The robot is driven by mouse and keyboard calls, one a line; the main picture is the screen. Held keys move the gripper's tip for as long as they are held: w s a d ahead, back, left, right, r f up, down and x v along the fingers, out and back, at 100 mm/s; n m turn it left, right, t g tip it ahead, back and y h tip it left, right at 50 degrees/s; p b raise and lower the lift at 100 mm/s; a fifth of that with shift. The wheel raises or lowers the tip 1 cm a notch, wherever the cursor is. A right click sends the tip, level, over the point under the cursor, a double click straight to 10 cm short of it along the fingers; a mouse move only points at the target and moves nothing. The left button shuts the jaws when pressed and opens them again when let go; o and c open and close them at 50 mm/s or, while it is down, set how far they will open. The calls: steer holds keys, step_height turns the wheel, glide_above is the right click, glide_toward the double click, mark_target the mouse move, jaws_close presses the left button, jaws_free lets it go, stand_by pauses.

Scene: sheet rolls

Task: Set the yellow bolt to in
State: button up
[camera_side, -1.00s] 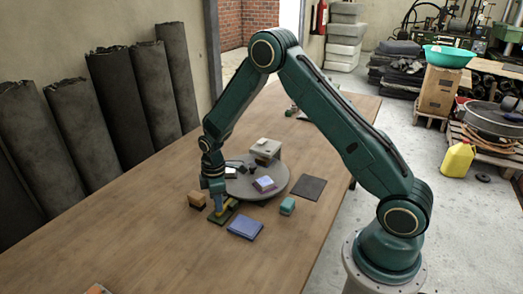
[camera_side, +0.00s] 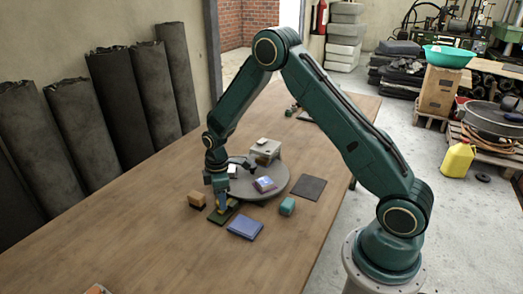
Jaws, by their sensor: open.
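The yellow bolt (camera_side: 228,207) shows as a small yellow patch on a dark green base (camera_side: 221,216) lying on the wooden table. My gripper (camera_side: 221,206) points down over this base, at the bolt, and its fingers cover much of it. The jaws are open. I cannot tell whether the fingers touch the bolt, nor which position the bolt is in.
An orange-brown block (camera_side: 197,200) stands close left of the base. A blue flat box (camera_side: 245,227) lies in front, right, and a teal block (camera_side: 287,206) beyond it. A grey round disc (camera_side: 270,190) with small items stands behind.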

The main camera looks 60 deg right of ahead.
step_height(320, 180, up, 14)
steer(key=shift+f, duration=0.25)
stand_by(0.4)
steer(key=s+a+r+m+t, duration=0.2)
steer(key=s+r, duration=0.5)
steer(key=r, duration=0.1)
steer(key=s+a+r+m+t, duration=0.1)
steer(key=s+a+r+m, duration=0.15)
steer(key=s+r, duration=0.45)
steer(key=s+a+r+m+t, duration=0.1)
steer(key=s+m, duration=0.1)
steer(key=s, duration=0.5)
steer(key=s+m+t, duration=0.1)
steer(key=s+m, duration=0.1)
steer(key=s, duration=0.6)
steer(key=shift+a+r+t, duration=0.3)
steer(key=shift+a+r, duration=0.05)
steer(key=shift+r, duration=0.05)
